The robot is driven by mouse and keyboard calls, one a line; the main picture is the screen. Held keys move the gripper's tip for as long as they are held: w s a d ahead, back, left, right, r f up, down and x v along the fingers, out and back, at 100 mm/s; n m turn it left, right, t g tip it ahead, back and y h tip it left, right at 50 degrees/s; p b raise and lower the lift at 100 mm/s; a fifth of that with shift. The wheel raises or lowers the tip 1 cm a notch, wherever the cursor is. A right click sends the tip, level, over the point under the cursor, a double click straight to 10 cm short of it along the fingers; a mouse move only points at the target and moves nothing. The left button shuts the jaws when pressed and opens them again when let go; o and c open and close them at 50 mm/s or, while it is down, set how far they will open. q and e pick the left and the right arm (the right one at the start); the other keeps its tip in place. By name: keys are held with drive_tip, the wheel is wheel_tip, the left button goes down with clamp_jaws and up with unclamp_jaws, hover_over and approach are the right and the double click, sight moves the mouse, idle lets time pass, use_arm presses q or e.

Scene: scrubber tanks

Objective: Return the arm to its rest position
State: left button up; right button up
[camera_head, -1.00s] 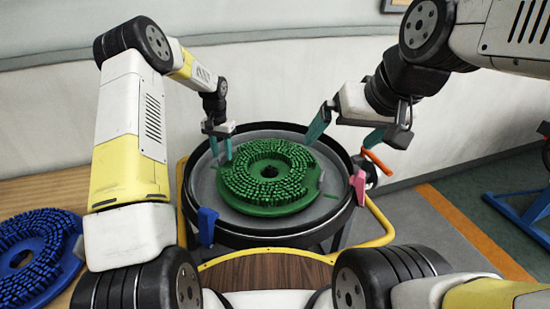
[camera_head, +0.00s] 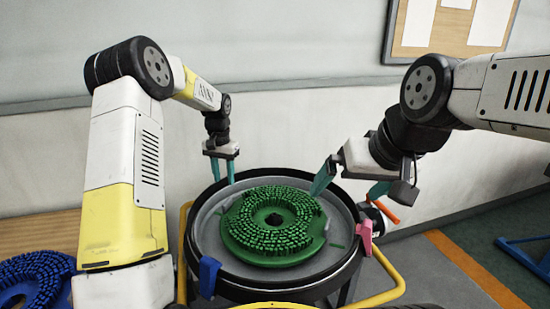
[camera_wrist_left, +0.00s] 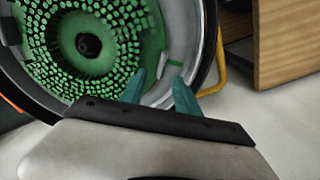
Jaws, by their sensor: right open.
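The green round brush (camera_head: 262,250) lies bristles up in the round grey tank with a black rim (camera_head: 215,278). It also shows at the upper left of the left wrist view (camera_wrist_left: 118,55). My left gripper (camera_head: 222,182) points down over the tank's far left edge, clear of the brush. In the left wrist view its two teal fingers (camera_wrist_left: 160,92) are apart with nothing between them. My right gripper (camera_head: 348,190) is open, over the tank's right side, with one teal finger near the brush's far right edge. I see nothing held in it.
A blue round brush (camera_head: 35,280) lies on a wooden table (camera_head: 45,228) at the left. Blue (camera_head: 208,276) and pink (camera_head: 364,236) clamps sit on the tank's rim. An orange handle (camera_head: 385,212) is beside the right gripper. A yellow rail (camera_head: 385,290) curves around the tank.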

use_arm(q)
drive_tip(key=s+r+n+t, duration=0.1)
drive_tip(key=s+r+t, duration=0.2)
drive_tip(key=s+r, duration=1.35)
drive_tip(key=s+d+r+n+t+h, duration=0.1)
drive_tip(key=s+d+n+t+h, duration=0.1)
drive_tip(key=s, duration=1.6)
drive_tip(key=shift+s+r+t, duration=0.3)
drive_tip(key=shift+r+t, duration=0.1)
